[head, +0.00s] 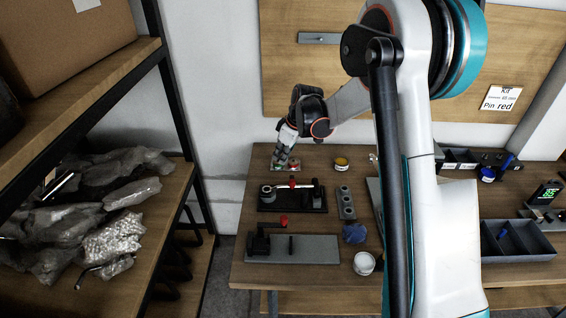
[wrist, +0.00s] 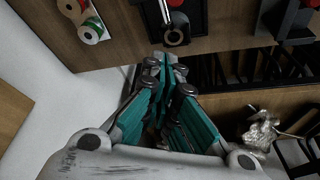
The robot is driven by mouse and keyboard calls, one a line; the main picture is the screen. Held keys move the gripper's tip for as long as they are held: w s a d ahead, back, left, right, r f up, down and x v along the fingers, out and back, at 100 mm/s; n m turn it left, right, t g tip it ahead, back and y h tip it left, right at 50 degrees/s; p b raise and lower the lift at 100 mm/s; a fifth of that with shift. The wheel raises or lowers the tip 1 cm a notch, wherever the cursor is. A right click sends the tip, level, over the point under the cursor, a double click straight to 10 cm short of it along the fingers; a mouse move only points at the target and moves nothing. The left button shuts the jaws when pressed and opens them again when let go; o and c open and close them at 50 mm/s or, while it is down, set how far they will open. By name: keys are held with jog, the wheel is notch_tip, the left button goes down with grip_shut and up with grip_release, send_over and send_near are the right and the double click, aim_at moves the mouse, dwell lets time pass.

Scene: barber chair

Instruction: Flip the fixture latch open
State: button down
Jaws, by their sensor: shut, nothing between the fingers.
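Two fixtures stand on the wooden bench; I cannot tell for sure which carries the latch. My gripper (head: 285,155) is above the back left of the bench, behind the black fixture. Its teal fingers (wrist: 168,62) are shut and empty, apart from both fixtures.
Small rolls (wrist: 85,18) lie near my gripper. A grey block with holes (head: 346,203), a yellow tin (head: 342,162), a blue item (head: 354,233) and a white cup (head: 364,263) stand right of the fixtures. A shelf (head: 150,215) with wrapped goods is at left.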

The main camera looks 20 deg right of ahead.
jog(key=b+x, duration=0.2)
jog(key=x, duration=0.6)
jog(key=shift+w+a+f, duration=0.1)
jog(key=shift+f, duration=0.15)
jog(key=shift+s+d+b, duration=0.3)
jog(key=shift+s+d, duration=1.05)
jog(key=shift+s, duration=0.1)
